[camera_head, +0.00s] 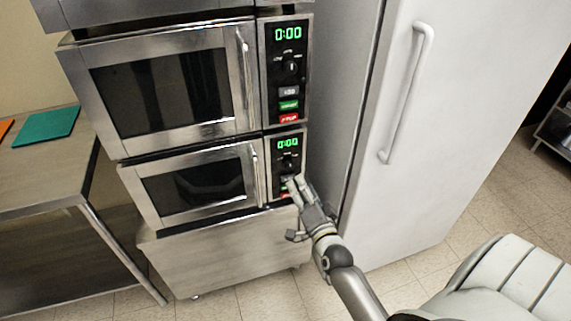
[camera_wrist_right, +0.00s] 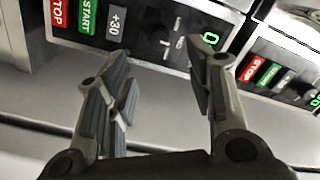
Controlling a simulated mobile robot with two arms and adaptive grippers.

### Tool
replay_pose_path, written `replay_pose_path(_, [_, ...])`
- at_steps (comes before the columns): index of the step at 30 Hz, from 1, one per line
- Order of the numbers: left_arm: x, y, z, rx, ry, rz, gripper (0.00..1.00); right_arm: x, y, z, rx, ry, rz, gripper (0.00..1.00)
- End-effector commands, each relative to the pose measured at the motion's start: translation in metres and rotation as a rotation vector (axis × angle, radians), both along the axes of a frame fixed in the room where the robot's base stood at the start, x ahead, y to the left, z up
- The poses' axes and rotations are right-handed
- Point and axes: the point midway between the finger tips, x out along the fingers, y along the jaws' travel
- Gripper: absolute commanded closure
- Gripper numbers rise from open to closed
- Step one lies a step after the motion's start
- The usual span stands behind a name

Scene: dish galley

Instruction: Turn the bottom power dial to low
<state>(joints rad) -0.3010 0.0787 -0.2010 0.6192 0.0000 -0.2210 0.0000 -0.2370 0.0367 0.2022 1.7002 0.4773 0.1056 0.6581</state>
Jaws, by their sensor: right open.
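The bottom power dial (camera_head: 289,163) is a small dark knob on the lower microwave's control panel, under the green 0:00 display (camera_head: 288,142). Its pointer is too small to read. My right gripper (camera_head: 297,184) is open and empty in front of the lower part of this panel, just below the dial, and partly hides the buttons there. In the right wrist view, the two spread fingers (camera_wrist_right: 160,78) stand in front of the sideways panel, with the STOP (camera_wrist_right: 58,14), START (camera_wrist_right: 87,16) and +30 buttons to their upper left. I cannot tell whether a finger touches the panel. My left gripper is out of view.
The upper microwave (camera_head: 165,85) has a similar panel with its own dial (camera_head: 291,67). A white refrigerator (camera_head: 450,130) with a long handle stands close on the right. A steel table (camera_head: 45,175) with a green board (camera_head: 47,127) is on the left. Tiled floor is clear in front.

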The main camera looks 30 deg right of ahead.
Motion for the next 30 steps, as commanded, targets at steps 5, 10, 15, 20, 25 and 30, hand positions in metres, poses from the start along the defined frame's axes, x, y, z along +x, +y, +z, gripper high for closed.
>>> replay_pose_path(5, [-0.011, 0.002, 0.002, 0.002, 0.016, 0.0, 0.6, 0.033, -0.008, 0.002, -0.003, -0.003, 0.001, 0.52])
replay_pose_path(10, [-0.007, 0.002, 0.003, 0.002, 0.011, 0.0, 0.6, 0.061, -0.014, 0.001, -0.003, 0.0, 0.0, 0.52])
replay_pose_path(15, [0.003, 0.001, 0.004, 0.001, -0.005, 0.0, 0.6, 0.081, -0.019, 0.001, -0.004, 0.001, 0.001, 0.52])
replay_pose_path(20, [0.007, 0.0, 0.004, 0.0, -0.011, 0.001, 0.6, 0.089, -0.021, 0.0, -0.004, 0.002, 0.0, 0.52])
replay_pose_path(25, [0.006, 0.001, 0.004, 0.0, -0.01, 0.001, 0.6, 0.09, -0.021, 0.0, -0.003, 0.003, 0.001, 0.52])
replay_pose_path(30, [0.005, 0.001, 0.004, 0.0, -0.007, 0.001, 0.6, 0.09, -0.021, 0.0, -0.003, 0.003, 0.001, 0.58])
